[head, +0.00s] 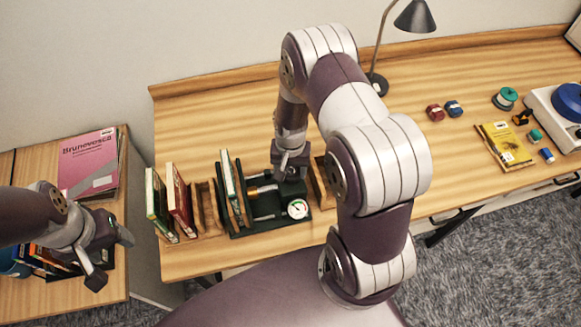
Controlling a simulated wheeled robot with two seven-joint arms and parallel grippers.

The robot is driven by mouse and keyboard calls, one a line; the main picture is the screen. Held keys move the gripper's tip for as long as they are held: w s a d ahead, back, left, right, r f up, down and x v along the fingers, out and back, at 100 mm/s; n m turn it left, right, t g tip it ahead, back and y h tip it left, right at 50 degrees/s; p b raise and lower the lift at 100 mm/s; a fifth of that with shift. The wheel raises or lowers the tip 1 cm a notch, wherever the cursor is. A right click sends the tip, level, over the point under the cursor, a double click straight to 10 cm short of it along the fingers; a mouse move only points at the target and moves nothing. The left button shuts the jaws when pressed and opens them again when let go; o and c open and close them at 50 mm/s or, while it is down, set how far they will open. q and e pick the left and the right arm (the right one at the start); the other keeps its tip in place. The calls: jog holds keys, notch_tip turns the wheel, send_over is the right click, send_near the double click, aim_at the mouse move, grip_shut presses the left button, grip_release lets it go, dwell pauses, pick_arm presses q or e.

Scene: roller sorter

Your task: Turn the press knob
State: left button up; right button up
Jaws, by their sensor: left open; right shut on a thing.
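The press (265,224) is a dark green frame on the wooden table, with a round white gauge (298,208) at its front right. Upright books (229,180) stand at the left end of the press, with metal rods to their right. My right gripper (291,171) points down at the right end of the press and is shut on the press knob, which is mostly hidden behind the fingers. My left gripper (112,258) is open and empty at the far left, above the lower side table.
Books (180,200) stand left of the press beside wooden holders. A pink-covered stack (90,160) lies on the side table (112,290). A lamp (413,18) stands behind my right arm. Spools, a yellow packet (505,146) and a blue-topped device (568,100) lie at right.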

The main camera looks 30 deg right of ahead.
jog(key=m, duration=0.3)
jog(key=shift+m+b, duration=0.3)
jog(key=shift+w+m, duration=0.1)
jog(key=shift+m, duration=1.4)
jog(key=shift+r, duration=0.1)
jog(key=o, duration=1.1)
jog(key=shift+c, duration=0.2)
